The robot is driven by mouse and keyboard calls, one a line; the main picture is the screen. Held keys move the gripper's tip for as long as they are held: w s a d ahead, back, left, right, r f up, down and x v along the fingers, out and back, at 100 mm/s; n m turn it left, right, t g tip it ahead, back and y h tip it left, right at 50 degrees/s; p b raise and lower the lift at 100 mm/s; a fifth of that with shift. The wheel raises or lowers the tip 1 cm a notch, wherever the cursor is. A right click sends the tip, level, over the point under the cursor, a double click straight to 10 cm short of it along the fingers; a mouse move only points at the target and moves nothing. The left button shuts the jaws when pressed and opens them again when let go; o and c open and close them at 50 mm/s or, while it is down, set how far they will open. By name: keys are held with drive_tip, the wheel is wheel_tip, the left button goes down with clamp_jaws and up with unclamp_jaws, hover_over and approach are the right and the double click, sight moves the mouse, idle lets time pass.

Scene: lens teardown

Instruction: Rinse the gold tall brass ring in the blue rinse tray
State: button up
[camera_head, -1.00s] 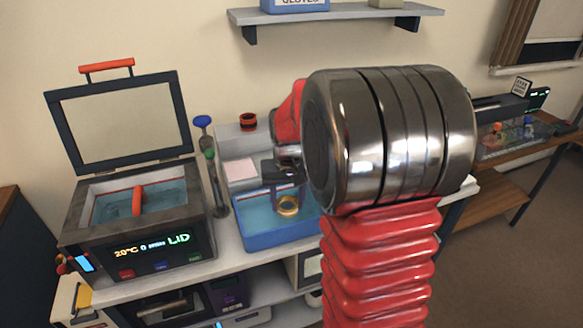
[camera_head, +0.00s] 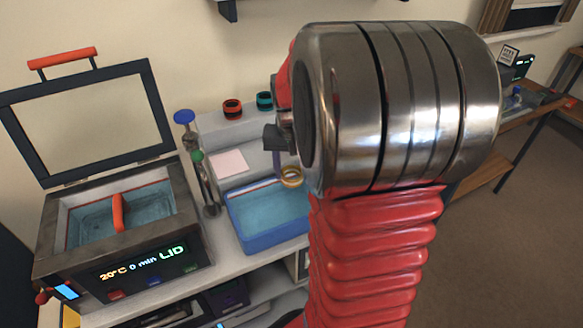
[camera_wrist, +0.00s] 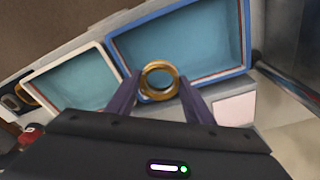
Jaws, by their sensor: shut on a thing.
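The gold brass ring (camera_head: 291,183) is held at the tips of my gripper (camera_head: 286,165), above the back right part of the blue rinse tray (camera_head: 272,241). In the wrist view, the ring (camera_wrist: 146,84) sits between the two purple fingers of my gripper (camera_wrist: 160,88), with its round opening facing the camera. The blue-rimmed tray (camera_wrist: 226,78) with its blue water lies beyond it. The ring looks raised clear of the water. My arm hides the tray's right end in the head view.
A lidded bath (camera_head: 150,262) stands open left of the tray, with blue- and green-topped cylinders (camera_head: 187,140) between them. A pale pink pad (camera_head: 229,161) and dark red (camera_head: 232,108) and teal (camera_head: 264,101) rings lie behind. A white-rimmed basin (camera_wrist: 104,52) shows in the wrist view.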

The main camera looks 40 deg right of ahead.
drive_tip(key=shift+s+d+f, duration=0.1)
approach(293, 208)
drive_tip(key=shift+d+f, duration=0.2)
drive_tip(key=shift+f, duration=2.5)
drive_tip(key=shift+r, duration=0.1)
drive_tip(key=shift+r, duration=0.45)
drive_tip(key=shift+f, duration=0.15)
drive_tip(key=shift+f, duration=0.4)
drive_tip(key=shift+r, duration=0.15)
